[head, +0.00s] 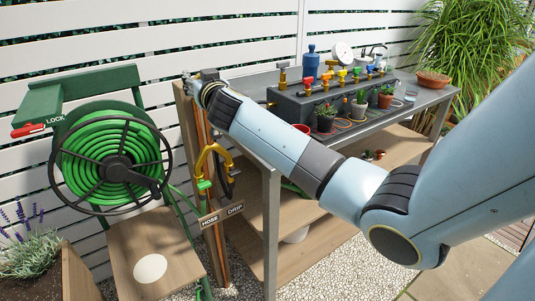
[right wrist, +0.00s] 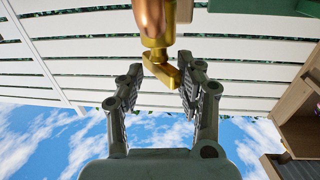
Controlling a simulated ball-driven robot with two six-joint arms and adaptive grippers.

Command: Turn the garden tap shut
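The garden tap shows in the right wrist view as a brass body (right wrist: 158,40) below a copper-coloured end, with a flat brass lever (right wrist: 160,68). My right gripper (right wrist: 158,92) is open. Its two dark fingers stand either side of the lever, with a clear gap to the left finger. The lever's right end is close to the right finger; I cannot tell whether they touch. In the head view the right gripper (head: 191,80) is small, at the top of the copper pipes, and hides what it is at. Brass curved pipework (head: 212,153) shows below it. My left gripper is not in view.
A green hose reel (head: 117,168) stands to the left, beside wooden posts. HOSE (head: 209,220) and DRIP (head: 236,209) signs hang below the brass pipework. A grey potting bench (head: 268,165) with several small taps and pots lies under my right arm. A slatted white fence (head: 200,45) stands behind.

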